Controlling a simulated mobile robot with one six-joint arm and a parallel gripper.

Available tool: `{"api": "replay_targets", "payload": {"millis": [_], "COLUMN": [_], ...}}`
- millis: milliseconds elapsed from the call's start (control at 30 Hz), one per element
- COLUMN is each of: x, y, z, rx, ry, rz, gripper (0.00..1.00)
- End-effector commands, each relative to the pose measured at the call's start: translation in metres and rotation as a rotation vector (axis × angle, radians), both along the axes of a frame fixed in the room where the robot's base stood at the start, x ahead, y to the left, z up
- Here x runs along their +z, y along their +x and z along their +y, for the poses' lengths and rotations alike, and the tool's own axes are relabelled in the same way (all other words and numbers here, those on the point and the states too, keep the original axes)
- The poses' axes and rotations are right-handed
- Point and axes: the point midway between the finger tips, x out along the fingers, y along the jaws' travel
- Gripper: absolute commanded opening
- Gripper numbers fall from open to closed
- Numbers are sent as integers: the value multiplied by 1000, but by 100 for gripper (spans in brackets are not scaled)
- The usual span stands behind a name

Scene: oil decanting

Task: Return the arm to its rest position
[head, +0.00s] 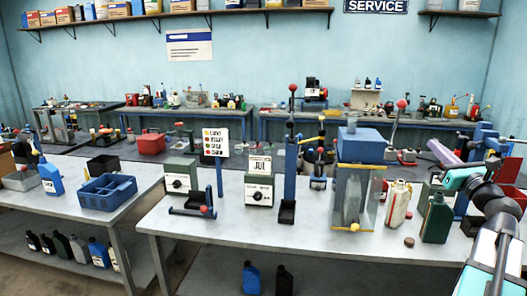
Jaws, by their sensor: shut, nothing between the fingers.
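My arm (488,222) shows at the right edge in the head view, with white links, teal caps and dark joints. It is bent, in front of the right end of the near workbench (330,246). I cannot make out my gripper or its fingers. The arm hides part of the bench's right end. A dark green bottle (437,222) and a pale bottle with red marks (397,204) stand upright on the bench, left of the arm.
A blue-topped machine with clear panels (362,150) stands on the bench, a small brown disc (409,242) near its front edge. A blue crate (107,193) is on the left bench. A purple part (443,153) rises close behind my arm. The front middle of the bench is clear.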

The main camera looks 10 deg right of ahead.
Motion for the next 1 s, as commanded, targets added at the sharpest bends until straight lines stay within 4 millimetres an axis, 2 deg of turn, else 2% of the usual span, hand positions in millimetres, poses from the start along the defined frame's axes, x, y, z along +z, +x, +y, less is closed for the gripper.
{"api": "replay_targets", "payload": {"millis": [167, 300, 500, 733, 1000], "x": [-48, -97, -172, -259, -362], "y": [43, 78, 119, 149, 162], "z": [34, 68, 123, 191, 277], "rx": [76, 140, 222, 316, 430], "ry": [51, 90, 122, 122, 55], "rz": [39, 86, 181, 307, 465], "gripper": [0, 0, 0, 0, 0]}}
